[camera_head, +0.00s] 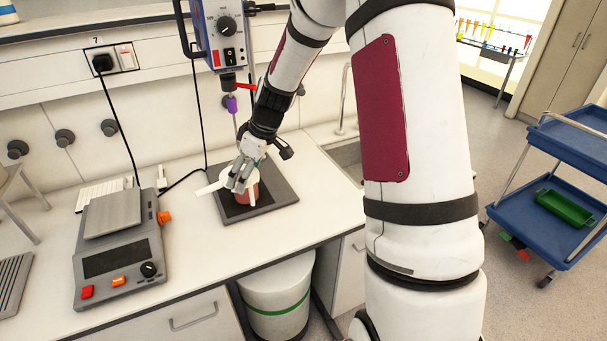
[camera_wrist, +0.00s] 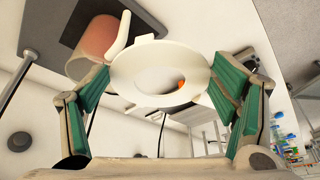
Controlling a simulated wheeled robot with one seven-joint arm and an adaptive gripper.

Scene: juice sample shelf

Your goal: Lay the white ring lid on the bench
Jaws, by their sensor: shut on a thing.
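The white ring lid (camera_wrist: 150,72) is between the green-padded fingers of my gripper (camera_wrist: 158,88), which is shut on it. In the wrist view the lid fills the gap, with its open middle facing the camera and a white tab sticking out. In the head view my gripper (camera_head: 243,177) is over a reddish beaker (camera_head: 246,194), and the lid's pale edge (camera_head: 212,187) sticks out to the left. The beaker, also in the wrist view (camera_wrist: 95,43), is partly hidden by the lid. I cannot tell whether lid and beaker touch.
The beaker stands on a dark plate (camera_head: 282,194) on the white bench (camera_head: 190,250). A grey balance (camera_head: 112,250) stands to the left. A stirrer unit (camera_head: 220,35) with a hanging shaft is behind the gripper. Bare bench lies between balance and plate, and in front of the plate.

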